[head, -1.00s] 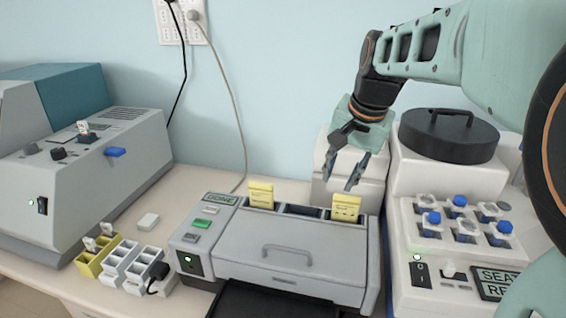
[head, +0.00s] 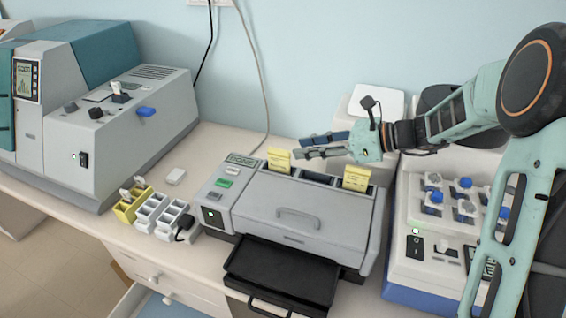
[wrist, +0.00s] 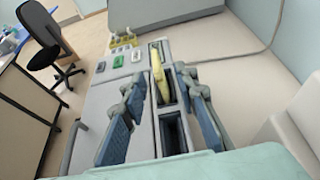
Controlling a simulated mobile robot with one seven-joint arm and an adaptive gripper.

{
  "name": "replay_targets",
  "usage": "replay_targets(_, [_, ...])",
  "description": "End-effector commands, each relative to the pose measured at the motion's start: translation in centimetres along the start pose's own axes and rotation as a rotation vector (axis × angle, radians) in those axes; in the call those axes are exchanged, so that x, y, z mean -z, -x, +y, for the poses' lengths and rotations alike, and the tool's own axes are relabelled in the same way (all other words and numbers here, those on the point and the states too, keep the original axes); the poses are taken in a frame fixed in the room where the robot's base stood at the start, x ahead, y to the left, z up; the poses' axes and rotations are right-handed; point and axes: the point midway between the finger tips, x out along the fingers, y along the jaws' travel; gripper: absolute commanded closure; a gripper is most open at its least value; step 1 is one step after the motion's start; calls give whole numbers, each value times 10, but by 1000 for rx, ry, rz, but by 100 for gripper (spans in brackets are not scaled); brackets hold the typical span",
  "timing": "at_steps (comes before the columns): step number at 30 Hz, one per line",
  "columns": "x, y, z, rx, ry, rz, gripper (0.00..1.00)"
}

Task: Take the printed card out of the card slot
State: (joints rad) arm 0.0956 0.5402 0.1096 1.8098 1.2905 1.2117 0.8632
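The grey printer (head: 300,222) stands on the bench with a row of slots along its top rear. A yellow printed card (head: 279,160) stands upright in the left slot, and a second yellow card (head: 356,178) stands in the right slot. My gripper (head: 299,147) is open, pointing left above the slot row, its fingertips near the left card. In the wrist view, a yellow card (wrist: 158,74) appears between the two spread fingers of my gripper (wrist: 161,84), apart from both. Dark slot openings (wrist: 172,135) show nearer the camera. The right card is not clear there.
A black tray (head: 283,272) juts from the printer's front. Small yellow and white racks (head: 150,212) stand to its left. A drawer below the bench is open.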

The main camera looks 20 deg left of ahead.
Motion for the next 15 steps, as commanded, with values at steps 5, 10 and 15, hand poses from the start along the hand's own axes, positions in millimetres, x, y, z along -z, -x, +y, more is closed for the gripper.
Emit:
replay_targets(5, [0,-24,1,-3,2,1,72])
replay_targets(10, [0,-33,1,-1,3,2,72])
replay_targets(15, [2,-53,6,-4,2,3,72])
